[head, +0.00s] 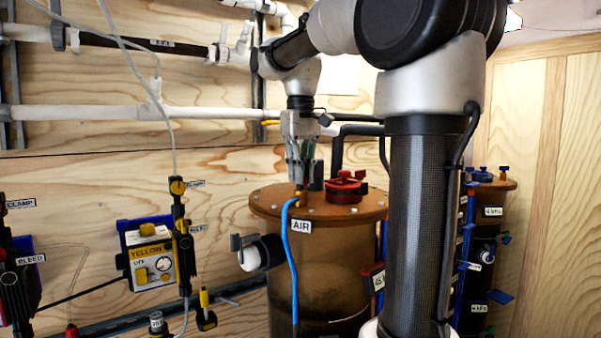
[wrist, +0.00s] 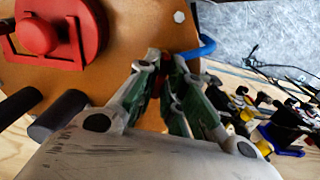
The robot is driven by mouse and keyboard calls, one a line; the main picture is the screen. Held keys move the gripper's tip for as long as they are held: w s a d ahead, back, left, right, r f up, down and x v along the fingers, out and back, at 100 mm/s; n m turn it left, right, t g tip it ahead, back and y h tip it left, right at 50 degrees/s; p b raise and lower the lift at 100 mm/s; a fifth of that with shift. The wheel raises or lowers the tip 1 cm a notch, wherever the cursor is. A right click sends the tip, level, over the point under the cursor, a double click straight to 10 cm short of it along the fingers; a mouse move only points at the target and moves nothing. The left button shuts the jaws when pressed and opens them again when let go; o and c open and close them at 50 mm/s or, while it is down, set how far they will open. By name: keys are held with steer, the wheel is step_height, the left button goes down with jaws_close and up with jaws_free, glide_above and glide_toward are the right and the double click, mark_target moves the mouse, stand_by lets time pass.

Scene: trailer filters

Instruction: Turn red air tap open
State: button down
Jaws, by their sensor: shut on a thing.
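The brown filter vessel (head: 272,208) stands right of centre with an AIR label (head: 301,226) on its rim. A blue hose (head: 291,262) runs up the vessel's front to a brass fitting at the lid edge. My gripper (head: 299,181) points down over that fitting. In the wrist view my gripper (wrist: 168,68) has its fingers close together around a small red piece, the red air tap (wrist: 163,82), just beside the blue hose (wrist: 197,50). The fingers hide most of the tap, so its handle angle cannot be told.
A large red lid fitting (head: 345,187) sits right of my gripper; it also shows in the wrist view (wrist: 60,35). Black pipes (head: 338,148) rise behind. A yellow control box (head: 150,255) and valves hang on the wooden wall at left. A second vessel (head: 490,188) stands at right.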

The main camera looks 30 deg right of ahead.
steer(key=shift+n, duration=0.7)
steer(key=c, duration=1.5)
jaws_free()
steer(key=shift+r, duration=0.1)
step_height(320, 180, up, 12)
steer(key=shift+f, duration=0.1)
